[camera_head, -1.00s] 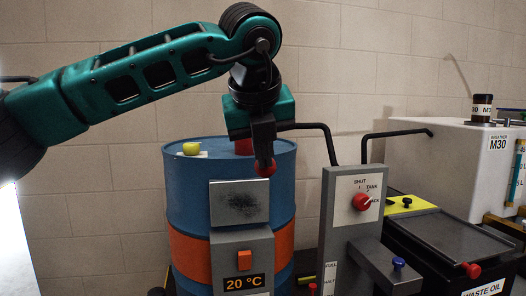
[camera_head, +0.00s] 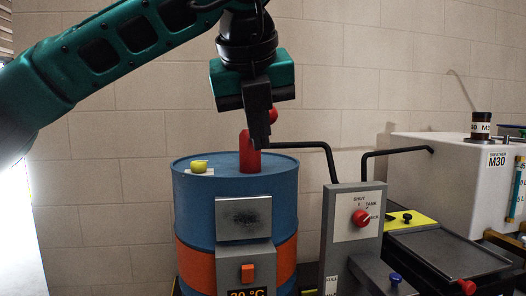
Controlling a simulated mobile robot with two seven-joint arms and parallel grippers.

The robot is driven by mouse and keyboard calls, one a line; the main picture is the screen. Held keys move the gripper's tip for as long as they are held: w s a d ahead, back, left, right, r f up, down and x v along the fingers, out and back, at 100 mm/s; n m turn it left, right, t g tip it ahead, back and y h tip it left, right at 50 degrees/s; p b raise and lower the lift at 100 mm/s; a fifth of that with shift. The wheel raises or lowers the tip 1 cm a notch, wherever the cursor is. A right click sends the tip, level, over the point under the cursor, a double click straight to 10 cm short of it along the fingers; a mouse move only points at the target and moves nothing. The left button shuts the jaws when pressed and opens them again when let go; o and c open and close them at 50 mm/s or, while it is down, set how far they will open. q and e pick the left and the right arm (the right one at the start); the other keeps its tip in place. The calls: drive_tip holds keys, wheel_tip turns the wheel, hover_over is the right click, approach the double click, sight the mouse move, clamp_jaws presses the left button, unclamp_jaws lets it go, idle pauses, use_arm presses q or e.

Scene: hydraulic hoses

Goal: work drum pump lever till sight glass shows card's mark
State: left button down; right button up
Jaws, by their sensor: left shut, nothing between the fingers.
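The blue drum (camera_head: 190,225) with an orange band stands at centre, with a red pump body (camera_head: 249,157) on its lid. A round red knob (camera_head: 272,115), seemingly the lever's end, shows just right of my left gripper's fingers. My left gripper (camera_head: 262,142) is shut and empty, pointing down in front of the pump; I cannot tell whether it touches the lever. A clear tube with blue (camera_head: 516,195) and litre marks, possibly the sight glass, stands at the right edge. The card is not identifiable. My right gripper is out of view.
A grey panel (camera_head: 342,235) with a red selector knob (camera_head: 361,218) stands right of the drum, with black pipes around it. A white M30 tank (camera_head: 440,165) is behind right. A dark waste-oil unit (camera_head: 450,255) is front right. A yellow object (camera_head: 199,166) lies on the drum lid.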

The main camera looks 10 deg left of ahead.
use_arm(q)
drive_tip(key=shift+v, duration=1.2)
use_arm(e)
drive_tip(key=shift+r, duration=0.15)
use_arm(q)
drive_tip(key=shift+s+d+f, duration=0.1)
drive_tip(key=shift+s+f, duration=0.05)
idle(0.4)
